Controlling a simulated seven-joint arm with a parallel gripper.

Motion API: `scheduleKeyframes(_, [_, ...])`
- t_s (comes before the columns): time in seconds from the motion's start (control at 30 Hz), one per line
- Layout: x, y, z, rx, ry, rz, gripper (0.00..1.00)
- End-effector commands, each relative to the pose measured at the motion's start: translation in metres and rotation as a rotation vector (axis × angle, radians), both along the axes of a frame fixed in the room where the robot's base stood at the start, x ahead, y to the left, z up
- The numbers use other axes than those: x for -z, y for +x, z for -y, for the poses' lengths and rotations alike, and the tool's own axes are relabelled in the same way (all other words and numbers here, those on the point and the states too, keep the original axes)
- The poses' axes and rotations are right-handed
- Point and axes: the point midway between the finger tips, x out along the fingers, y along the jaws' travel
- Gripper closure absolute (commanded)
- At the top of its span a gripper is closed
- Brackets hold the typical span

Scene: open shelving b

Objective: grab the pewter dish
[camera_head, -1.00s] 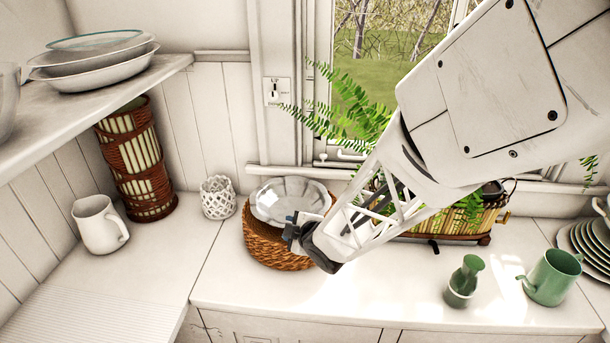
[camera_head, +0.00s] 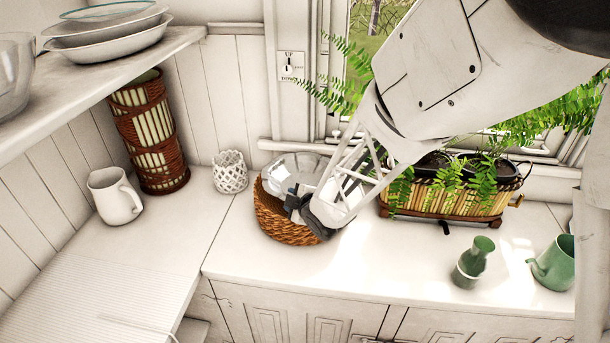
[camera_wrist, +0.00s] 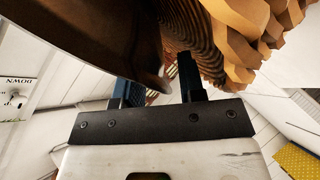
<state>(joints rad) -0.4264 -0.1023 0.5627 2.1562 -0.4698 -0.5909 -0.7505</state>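The pewter dish (camera_head: 284,170) is a shiny, shallow silver dish resting at the top of a round woven basket (camera_head: 284,228). My gripper (camera_head: 297,198) is at the near right edge of the dish, just above the basket's rim, and hides part of both. In the wrist view, my gripper's two dark fingers (camera_wrist: 160,90) stand apart. The dark underside of the dish (camera_wrist: 95,35) fills the upper left, and its edge reaches into the gap between the fingers. The basket's weave (camera_wrist: 235,40) is close by at the upper right. Contact with the dish cannot be told.
A white lattice cup (camera_head: 230,172), white mug (camera_head: 115,197) and wicker-wrapped cylinder (camera_head: 150,135) stand left. A fern planter (camera_head: 450,203) is right of my gripper. The counter front (camera_head: 370,262) is clear.

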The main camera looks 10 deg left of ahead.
Motion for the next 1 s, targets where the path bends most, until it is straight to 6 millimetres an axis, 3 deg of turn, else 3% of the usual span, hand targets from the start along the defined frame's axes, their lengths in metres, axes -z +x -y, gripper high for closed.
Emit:
scheduleKeyframes(0.53, [-0.0001,0.0002,-0.0002,0.000,0.000,0.000,0.63])
scheduleKeyframes(0.8, [-0.0001,0.0002,-0.0002,0.000,0.000,0.000,1.00])
scheduleKeyframes(1.0, [-0.0005,0.0004,-0.0003,0.000,0.000,0.001,1.00])
